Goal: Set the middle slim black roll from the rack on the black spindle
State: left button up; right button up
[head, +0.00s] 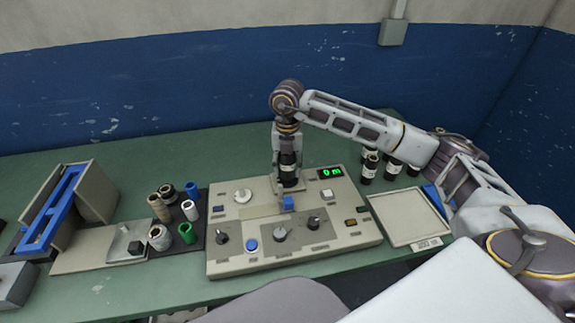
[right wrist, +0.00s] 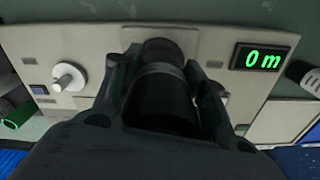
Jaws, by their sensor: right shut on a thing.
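My right gripper (head: 288,168) is over the back middle of the control panel (head: 225,262), pointing down. In the right wrist view my right gripper (right wrist: 160,65) is shut on a slim black roll (right wrist: 162,100) with a grey band, one finger on each side. The roll's lower end is close to the panel; I cannot tell whether it touches it. The black spindle cannot be made out; the roll and gripper cover that part of the panel. A white spindle-like knob (head: 243,195) stands left of the gripper and shows in the right wrist view (right wrist: 69,77). My left gripper is out of view.
Several dark labelled rolls (head: 392,168) stand at the back right, partly behind my arm. The panel display (head: 330,172) reads 0 m. An empty pale tray (head: 405,215) lies right of the panel.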

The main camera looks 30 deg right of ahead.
jog(key=shift+f+b, duration=0.35)
jog(key=shift+f, duration=0.25)
dwell(0.7)
jog(key=o, duration=1.2)
jog(key=o, duration=0.5)
jog(key=shift+r, duration=0.1)
jog(key=shift+r+p, duration=2.55)
jog(key=shift+r, duration=1.4)
